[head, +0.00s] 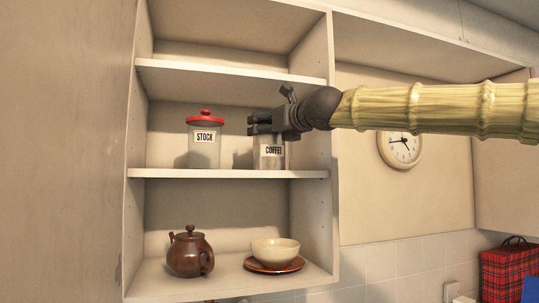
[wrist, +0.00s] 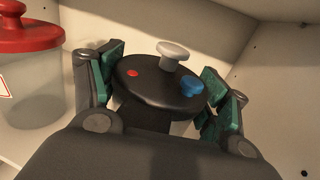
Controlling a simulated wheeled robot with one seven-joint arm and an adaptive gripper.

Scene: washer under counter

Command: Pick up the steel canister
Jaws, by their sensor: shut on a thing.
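The steel canister (head: 268,162) has a COFFEE label and is at the right end of the middle shelf in the head view. Its base appears to be at shelf level; I cannot tell whether it touches. My gripper (head: 266,123) comes in from the right and covers its top. In the wrist view, my gripper (wrist: 163,80) is shut on the canister, with teal finger pads on either side of its round black lid (wrist: 150,92). The lid carries a pale knob, a blue knob and a red dot. The canister's body is mostly hidden there.
A glass STOCK jar (head: 204,152) with a red lid stands to the left, apart from the canister. The cabinet's right wall (head: 311,100) is close by. Another shelf is above. Below are a brown teapot (head: 190,254) and a bowl (head: 275,250) on a saucer.

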